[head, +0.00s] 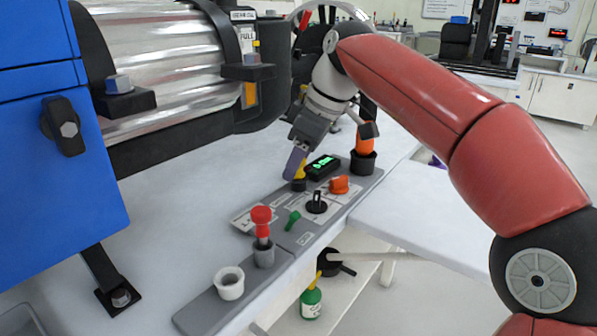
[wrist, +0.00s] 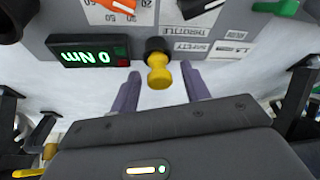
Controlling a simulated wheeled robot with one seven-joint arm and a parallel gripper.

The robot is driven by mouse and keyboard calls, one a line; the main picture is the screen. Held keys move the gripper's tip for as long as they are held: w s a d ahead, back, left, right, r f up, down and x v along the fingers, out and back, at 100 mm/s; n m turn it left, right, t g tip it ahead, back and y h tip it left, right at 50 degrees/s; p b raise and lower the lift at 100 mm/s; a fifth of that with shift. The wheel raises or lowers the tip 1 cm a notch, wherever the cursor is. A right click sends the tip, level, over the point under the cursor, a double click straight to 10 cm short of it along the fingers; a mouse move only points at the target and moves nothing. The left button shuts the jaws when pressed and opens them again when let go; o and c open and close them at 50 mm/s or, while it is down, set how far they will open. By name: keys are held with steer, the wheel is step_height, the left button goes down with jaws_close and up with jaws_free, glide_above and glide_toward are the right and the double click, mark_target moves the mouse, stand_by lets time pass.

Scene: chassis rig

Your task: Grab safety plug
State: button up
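A yellow plug (wrist: 158,72) with a narrow waist stands in a black socket on the grey control panel, close to a label that reads like "SAFETY"; I take it for the safety plug. In the head view the plug (head: 300,171) is partly hidden by my gripper (head: 294,163). In the wrist view my gripper (wrist: 160,88) is open. Its two purple fingers are on either side of the plug, with clear gaps to both. I cannot tell exactly how far the fingertips reach along it.
The panel (head: 215,312) also carries a green-lit display (head: 322,167), an orange knob (head: 339,185), a black knob (head: 316,203), a green switch (head: 293,219), a red-topped plug (head: 262,217) and an empty white cup (head: 229,283). An orange-topped item (head: 364,143) stands at the far end.

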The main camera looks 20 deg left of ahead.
steer(key=c, duration=0.9)
